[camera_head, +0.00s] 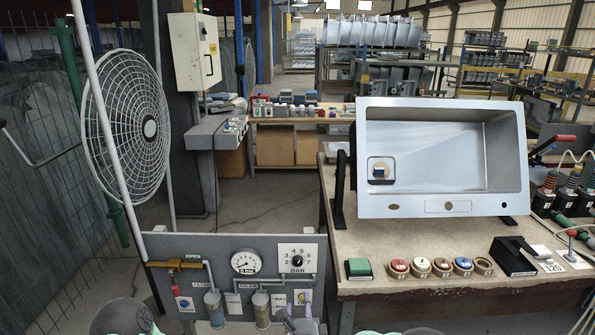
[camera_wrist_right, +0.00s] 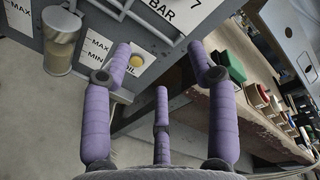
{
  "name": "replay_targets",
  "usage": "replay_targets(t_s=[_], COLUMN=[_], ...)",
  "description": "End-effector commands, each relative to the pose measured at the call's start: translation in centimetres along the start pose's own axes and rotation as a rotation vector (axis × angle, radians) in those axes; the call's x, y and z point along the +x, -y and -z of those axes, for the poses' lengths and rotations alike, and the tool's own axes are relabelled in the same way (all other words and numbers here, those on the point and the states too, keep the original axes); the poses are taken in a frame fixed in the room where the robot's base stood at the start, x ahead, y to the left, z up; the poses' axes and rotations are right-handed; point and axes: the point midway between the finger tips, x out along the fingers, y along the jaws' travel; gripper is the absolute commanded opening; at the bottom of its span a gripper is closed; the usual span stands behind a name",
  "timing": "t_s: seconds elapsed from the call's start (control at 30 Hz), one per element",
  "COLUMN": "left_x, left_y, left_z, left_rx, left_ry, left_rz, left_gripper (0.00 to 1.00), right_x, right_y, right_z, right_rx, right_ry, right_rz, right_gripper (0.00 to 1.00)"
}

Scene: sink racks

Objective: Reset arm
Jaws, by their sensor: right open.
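My right gripper (camera_head: 303,318) shows only in part, as purple fingertips at the bottom edge of the head view, in front of the lower part of the grey gauge panel (camera_head: 225,240). In the right wrist view the right gripper (camera_wrist_right: 163,65) has its purple fingers spread wide apart with nothing between them. A yellow button (camera_wrist_right: 135,61) on the panel shows beyond the fingers. Pale green and dark rounded parts of my arms show at the bottom of the head view. My left gripper does not show.
Open floor (camera_head: 270,190) lies behind the panel.

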Motion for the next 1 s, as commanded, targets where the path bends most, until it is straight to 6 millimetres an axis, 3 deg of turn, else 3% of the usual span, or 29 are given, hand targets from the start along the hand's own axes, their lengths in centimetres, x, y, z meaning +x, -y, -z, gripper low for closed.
replay_targets(t_s=[0.13, 0.27, 0.37, 0.5, 0.6, 0.73, 0.83, 1.0], left_x=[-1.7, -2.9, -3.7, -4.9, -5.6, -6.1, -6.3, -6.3], left_y=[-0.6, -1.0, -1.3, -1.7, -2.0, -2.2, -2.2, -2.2], left_z=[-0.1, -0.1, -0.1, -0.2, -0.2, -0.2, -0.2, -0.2], left_rx=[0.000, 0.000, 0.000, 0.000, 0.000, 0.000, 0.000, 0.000], left_ry=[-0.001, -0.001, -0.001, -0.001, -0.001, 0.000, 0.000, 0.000], left_rz=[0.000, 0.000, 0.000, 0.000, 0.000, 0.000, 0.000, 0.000], left_gripper=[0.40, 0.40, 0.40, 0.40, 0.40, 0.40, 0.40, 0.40], right_x=[-1.5, -5.0, -9.1, -16.2, -21.3, -26.4, -28.6, -29.5], right_y=[-5.3, -10.1, -13.4, -17.0, -18.5, -19.4, -19.7, -19.8], right_z=[4.8, 8.8, 11.4, 14.1, 15.1, 15.6, 15.6, 15.6], right_rx=[-0.317, -0.585, -0.766, -0.966, -1.061, -1.129, -1.152, -1.165], right_ry=[-0.005, 0.072, 0.183, 0.411, 0.596, 0.798, 0.888, 0.934], right_rz=[-0.272, -0.524, -0.711, -0.940, -1.053, -1.129, -1.150, -1.156], right_gripper=[0.58, 0.58, 0.58, 0.58, 0.58, 0.58, 0.58, 0.58])
